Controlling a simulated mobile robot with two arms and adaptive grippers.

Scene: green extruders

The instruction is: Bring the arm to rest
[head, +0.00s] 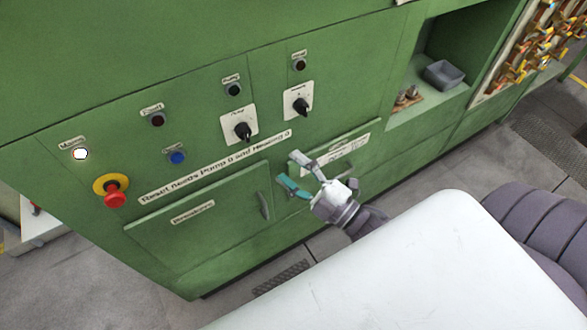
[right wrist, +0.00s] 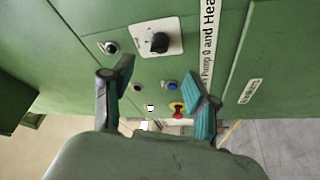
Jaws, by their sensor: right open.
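My right gripper (head: 291,174) is open and empty in the head view, in front of the green cabinet (head: 330,45) by the gap between its two lower door panels. Its teal-padded fingers also show spread apart in the right wrist view (right wrist: 162,88), with nothing between them close by. Whether a finger touches the cabinet I cannot tell. The right arm reaches in from the lower right, partly hidden behind my white body. My left gripper is in neither view.
The cabinet carries a red emergency button (head: 115,196), a blue button (head: 177,157) and two black knobs (head: 243,130) (head: 301,106). The breakers door (head: 205,210) has a handle (head: 264,205). A grey bin (head: 444,74) sits in a recess at right. Grey floor lies in front.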

